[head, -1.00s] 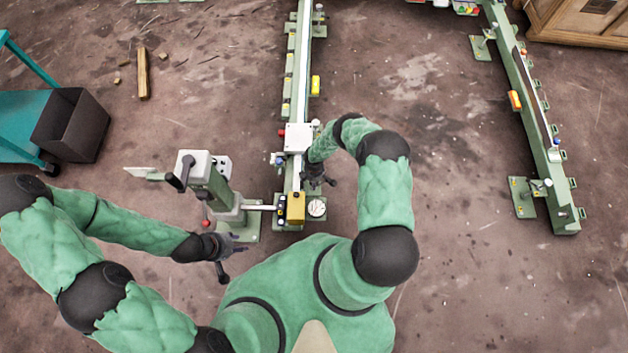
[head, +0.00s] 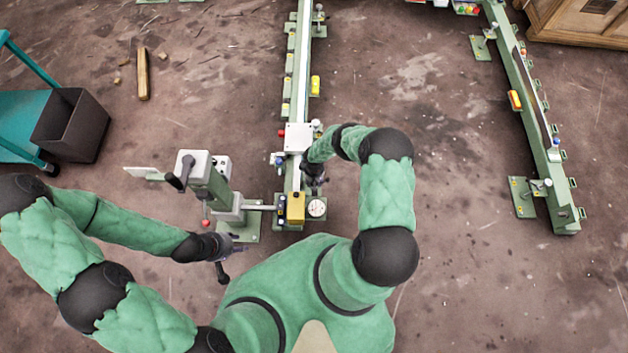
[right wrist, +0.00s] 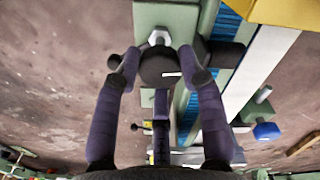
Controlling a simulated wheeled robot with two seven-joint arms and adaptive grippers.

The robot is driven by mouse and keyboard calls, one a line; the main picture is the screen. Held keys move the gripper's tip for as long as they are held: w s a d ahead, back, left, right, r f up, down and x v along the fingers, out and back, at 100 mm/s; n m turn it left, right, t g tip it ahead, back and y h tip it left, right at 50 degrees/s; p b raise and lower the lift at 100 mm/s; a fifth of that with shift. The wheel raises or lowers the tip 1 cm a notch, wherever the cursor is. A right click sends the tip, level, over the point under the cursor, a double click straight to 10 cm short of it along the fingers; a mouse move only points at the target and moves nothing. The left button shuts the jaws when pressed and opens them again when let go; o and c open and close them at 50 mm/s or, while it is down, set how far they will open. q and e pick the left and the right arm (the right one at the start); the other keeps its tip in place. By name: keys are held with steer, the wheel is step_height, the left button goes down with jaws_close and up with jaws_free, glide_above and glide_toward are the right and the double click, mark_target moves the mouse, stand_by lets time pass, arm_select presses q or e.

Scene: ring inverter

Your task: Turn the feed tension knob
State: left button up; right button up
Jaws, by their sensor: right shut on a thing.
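The feed tension knob (right wrist: 160,68) is a dark round knob with a white mark on its face, on a bolt fixed to a pale green machine part in the right wrist view. My right gripper (right wrist: 163,70) is shut on it, with a purple-grey finger on each side. In the head view, my right gripper (head: 314,173) is at the near end of the long green rail, under my forearm, and the knob is hidden there. My left gripper (head: 230,266) is open and empty, in front of the post machine, with its fingers spread apart.
The green rail machine (head: 297,60) runs away from me, with a yellow block (head: 296,207) and a dial gauge (head: 317,208) at its near end. A post machine (head: 207,185) stands left. A blue knob (right wrist: 266,131) is close in the right wrist view.

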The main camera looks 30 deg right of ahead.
steer(key=m, duration=0.5)
steer(key=shift+m, duration=0.4)
steer(key=shift+s, duration=0.1)
steer(key=o, duration=1.1)
steer(key=shift+o, duration=0.2)
steer(key=shift+r, duration=0.45)
step_height(320, 180, up, 11)
stand_by(0.3)
